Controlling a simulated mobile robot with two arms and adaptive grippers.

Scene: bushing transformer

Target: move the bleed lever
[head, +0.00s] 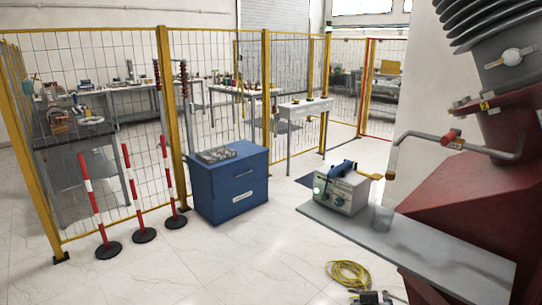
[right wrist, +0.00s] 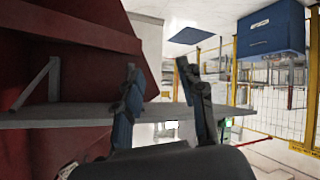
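A grey bent pipe (head: 498,153) runs out from the red transformer body (head: 450,210) at the right of the head view. It carries a red valve-like fitting (head: 450,136), and its left end bends down. A white round fitting with a short handle (head: 512,57) sits higher up, below the ribbed bushing (head: 490,20). I cannot tell which part is the bleed lever. My right gripper (right wrist: 157,65) is open and empty in the right wrist view, near the grey shelf (right wrist: 70,115). A dark shape at the head view's bottom edge looks like this gripper (head: 372,297). My left gripper is not visible.
The grey shelf (head: 450,254) holds a white instrument box with a blue handle (head: 341,187) and a clear cup (head: 382,217). A yellow cable coil (head: 349,274) lies on the floor. A blue cabinet (head: 228,182), striped posts (head: 130,180) and yellow fence stand left. The floor between is clear.

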